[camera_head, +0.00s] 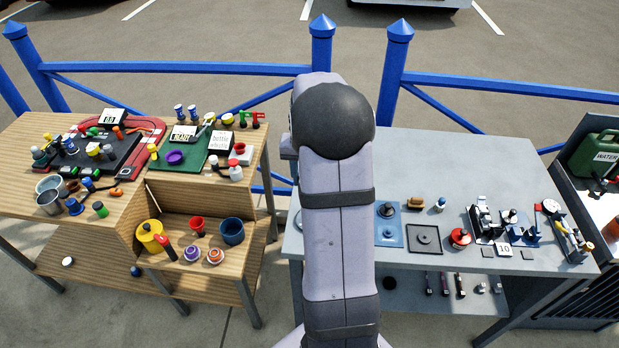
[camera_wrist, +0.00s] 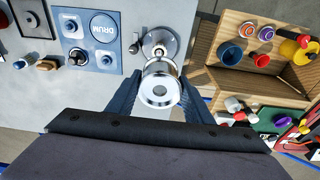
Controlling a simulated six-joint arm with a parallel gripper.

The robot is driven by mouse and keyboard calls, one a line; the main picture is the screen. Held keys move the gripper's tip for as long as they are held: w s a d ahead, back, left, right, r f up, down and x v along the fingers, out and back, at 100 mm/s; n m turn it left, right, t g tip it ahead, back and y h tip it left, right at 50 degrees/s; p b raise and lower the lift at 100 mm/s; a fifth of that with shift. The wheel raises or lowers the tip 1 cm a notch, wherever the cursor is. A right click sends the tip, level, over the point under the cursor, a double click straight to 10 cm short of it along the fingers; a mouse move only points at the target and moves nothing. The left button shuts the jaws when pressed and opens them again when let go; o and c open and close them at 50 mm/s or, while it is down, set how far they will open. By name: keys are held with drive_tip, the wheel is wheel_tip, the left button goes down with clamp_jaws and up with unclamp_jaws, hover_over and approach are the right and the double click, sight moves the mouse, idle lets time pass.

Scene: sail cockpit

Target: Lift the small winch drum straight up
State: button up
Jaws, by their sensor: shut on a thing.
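The small winch drum (camera_wrist: 160,88) is a shiny silver cylinder with a round hole in its end face, seen end-on in the wrist view. My gripper (camera_wrist: 162,78) is shut on it, with one dark blue finger on each side. A round metal base (camera_wrist: 159,44) with a central post shows just beyond the drum, which overlaps its near edge. I cannot tell how large the gap between drum and base is.
A blue mat (camera_wrist: 72,60) with a circle marked DRUM and small parts lies beside the base on the grey table (camera_head: 452,175). A black tray (camera_head: 425,250) and red-topped part (camera_head: 460,238) are to its right. A wooden bench (camera_head: 30,150) with many items stands left.

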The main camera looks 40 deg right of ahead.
drive_tip(key=shift+r+p, duration=0.8)
drive_tip(key=shift+r, duration=0.35)
drive_tip(key=shift+f, duration=0.15)
